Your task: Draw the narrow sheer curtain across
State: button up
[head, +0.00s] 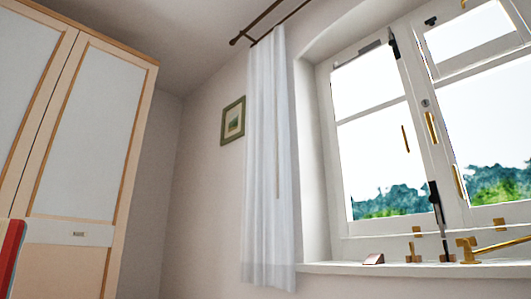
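The narrow sheer curtain (266,170) is white and hangs bunched in folds at the left side of the window. Its top meets a dark curtain rod (262,22) near the ceiling, and its lower end hangs below the sill level. A thin tan wand or cord (278,150) hangs along the curtain's front. The window (375,130) to its right is uncovered, with trees and bright sky behind the glass. My gripper is not in view.
A wardrobe (90,130) with pale panels and wooden trim stands at the left. A small framed picture (232,120) hangs on the wall beside the curtain. Brass-coloured fittings (467,250) show at the lower right.

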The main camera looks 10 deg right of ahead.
aim_at(261, 135)
jog(key=z, duration=0.05)
jog(key=i, duration=1.5)
jog(key=z, duration=0.55)
